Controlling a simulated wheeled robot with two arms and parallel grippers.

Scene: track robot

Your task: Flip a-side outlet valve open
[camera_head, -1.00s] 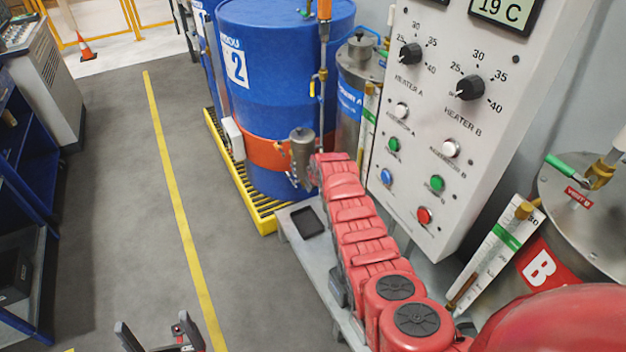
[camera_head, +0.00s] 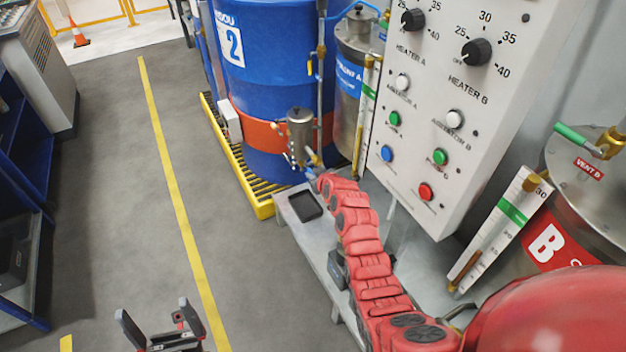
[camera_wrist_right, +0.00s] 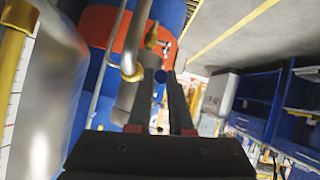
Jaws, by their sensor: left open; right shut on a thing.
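Tank A (camera_head: 347,98), a steel vessel with a blue label, stands behind the blue drum's right side. A small steel cylinder (camera_head: 300,130) with brass and blue fittings sits low in front of it. My right gripper (camera_head: 313,172) reaches these fittings at the end of my red arm, mostly hidden there. In the right wrist view its dark fingers (camera_wrist_right: 165,76) close around a small dark blue piece, likely the outlet valve handle (camera_wrist_right: 160,76), beside a bent metal pipe (camera_wrist_right: 131,62). The valve body is largely hidden. My left gripper (camera_head: 158,318) is open and empty above the floor.
The control panel (camera_head: 440,100) overhangs my right arm on the right. Tank B (camera_head: 590,215) and its level gauge (camera_head: 497,232) stand nearer. The blue drum (camera_head: 265,70) rests on a yellow spill grate (camera_head: 232,165). The floor left of the bench (camera_head: 310,235) is clear.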

